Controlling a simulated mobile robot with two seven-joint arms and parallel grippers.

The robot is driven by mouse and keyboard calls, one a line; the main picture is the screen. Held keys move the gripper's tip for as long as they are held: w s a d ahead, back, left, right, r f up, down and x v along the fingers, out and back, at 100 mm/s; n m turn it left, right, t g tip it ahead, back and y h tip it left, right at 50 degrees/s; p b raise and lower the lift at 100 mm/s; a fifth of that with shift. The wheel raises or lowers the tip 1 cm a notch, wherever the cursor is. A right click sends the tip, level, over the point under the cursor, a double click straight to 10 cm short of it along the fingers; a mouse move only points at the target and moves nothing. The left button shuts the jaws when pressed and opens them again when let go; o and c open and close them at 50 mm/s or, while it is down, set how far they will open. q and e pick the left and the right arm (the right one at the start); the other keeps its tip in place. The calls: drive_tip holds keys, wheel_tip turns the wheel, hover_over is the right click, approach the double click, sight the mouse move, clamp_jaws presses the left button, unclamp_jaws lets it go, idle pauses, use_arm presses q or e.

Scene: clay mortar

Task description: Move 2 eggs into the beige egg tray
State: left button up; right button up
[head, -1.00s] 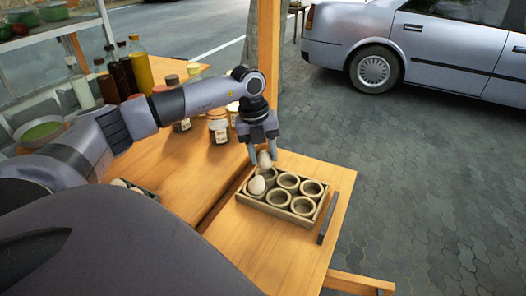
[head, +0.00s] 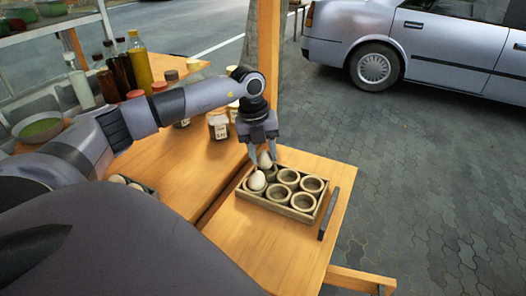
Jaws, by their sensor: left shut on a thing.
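The beige egg tray (head: 280,208) lies on the right part of the wooden table, with several round cups. One egg (head: 257,181) sits in a cup at its left end. My left gripper (head: 263,163) points down over the tray's back left corner. It is shut on a second egg (head: 265,159), which is at or just above the cup behind the first egg; I cannot tell whether it touches the cup. The other cups look empty. A second container with eggs (head: 118,180) is partly hidden behind my own body at left. My right gripper is not in view.
Jars (head: 219,126) and bottles (head: 139,62) stand at the table's back left. A wooden post (head: 268,45) rises behind my left gripper. A dark handle (head: 329,214) lies right of the tray. The wooden surface (head: 268,248) in front of the tray is clear.

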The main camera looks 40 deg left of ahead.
sight(262, 154)
use_arm(q)
drive_tip(key=shift+f+b, duration=0.65)
drive_tip(key=shift+f, duration=0.5)
idle(0.4)
drive_tip(key=o, duration=0.8)
drive_tip(key=shift+c, duration=0.2)
drive_tip(key=shift+s+a+r, duration=0.15)
drive_tip(key=shift+r, duration=1.05)
drive_tip(key=shift+s+a+r, duration=0.1)
drive_tip(key=shift+s+r, duration=0.05)
drive_tip(key=shift+r, duration=1.05)
drive_tip(key=shift+s+a+r, duration=0.15)
drive_tip(key=shift+r, duration=1.05)
